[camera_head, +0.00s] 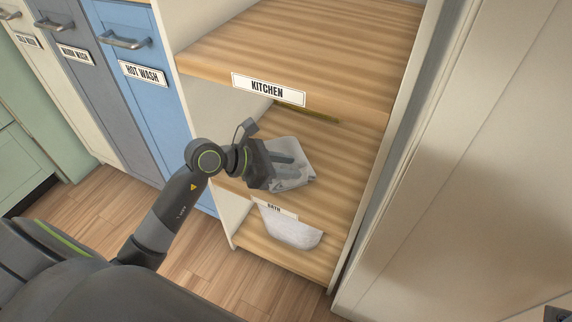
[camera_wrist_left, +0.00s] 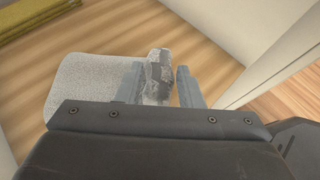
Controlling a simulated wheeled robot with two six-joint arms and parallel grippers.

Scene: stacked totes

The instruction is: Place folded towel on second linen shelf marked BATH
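A pale grey folded towel (camera_head: 297,180) lies on the second shelf (camera_head: 345,165), above the white BATH label (camera_head: 275,208) on its front edge. In the left wrist view the towel (camera_wrist_left: 85,85) lies flat, with a rough, darker end (camera_wrist_left: 158,72) between my fingers. My left gripper (camera_head: 285,159) is over the towel, and it also shows in the left wrist view (camera_wrist_left: 160,87). Its fingers are apart, one on each side of that end, with a narrow gap at the right finger. The gripper's body hides part of the towel. My right gripper is not in view.
The KITCHEN shelf (camera_head: 310,45) is overhead. An olive folded cloth (camera_wrist_left: 35,15) lies farther back on the second shelf. A white side panel (camera_head: 400,110) stands right. Bare board lies right of the towel.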

